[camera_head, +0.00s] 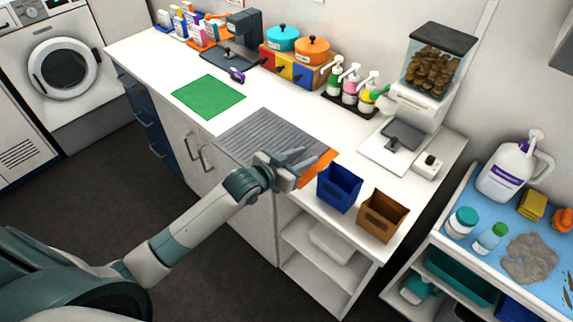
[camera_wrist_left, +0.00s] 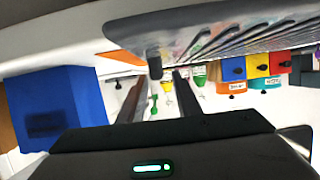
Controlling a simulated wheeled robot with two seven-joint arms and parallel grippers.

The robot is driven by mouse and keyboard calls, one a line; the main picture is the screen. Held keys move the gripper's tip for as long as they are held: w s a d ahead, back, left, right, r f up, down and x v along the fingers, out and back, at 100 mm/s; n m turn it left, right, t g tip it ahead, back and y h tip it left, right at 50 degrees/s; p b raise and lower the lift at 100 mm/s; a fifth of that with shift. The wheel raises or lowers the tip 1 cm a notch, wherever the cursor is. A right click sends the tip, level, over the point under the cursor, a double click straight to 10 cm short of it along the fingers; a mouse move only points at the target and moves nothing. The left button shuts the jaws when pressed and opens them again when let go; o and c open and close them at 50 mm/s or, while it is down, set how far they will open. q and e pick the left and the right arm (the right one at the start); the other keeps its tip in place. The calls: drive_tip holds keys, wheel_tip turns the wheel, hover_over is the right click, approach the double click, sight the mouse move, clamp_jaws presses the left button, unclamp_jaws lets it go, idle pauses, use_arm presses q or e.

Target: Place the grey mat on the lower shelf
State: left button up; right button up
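The grey ribbed mat (camera_head: 262,133) lies on the white counter, partly over an orange sheet (camera_head: 322,168). It also fills the top of the left wrist view (camera_wrist_left: 215,25), which is upside down. My left gripper (camera_head: 297,166) is at the mat's near right corner. In the wrist view its two fingers (camera_wrist_left: 160,95) stand apart, with a small dark piece at the mat's edge in front of the gap. I see no firm grip on the mat. The open shelves below the counter's right end have a lower shelf (camera_head: 308,283). My right gripper is out of view.
A blue bin (camera_head: 338,187) and a brown bin (camera_head: 381,215) stand right of the gripper. A white container (camera_head: 332,242) sits on the open shelves. A green mat (camera_head: 208,96) lies farther left. A blue-topped cart (camera_head: 470,247) stands at the right.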

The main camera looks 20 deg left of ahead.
use_arm(q)
drive_tip(key=b+v, duration=0.2)
drive_tip(key=v, duration=0.8)
drive_tip(key=shift+s+a+r, duration=0.1)
drive_tip(key=shift+s, duration=0.3)
drive_tip(key=shift+s+a+r, duration=0.15)
drive_tip(key=shift+s+r, duration=0.05)
drive_tip(key=shift+s, duration=0.1)
drive_tip(key=shift+o, duration=0.4)
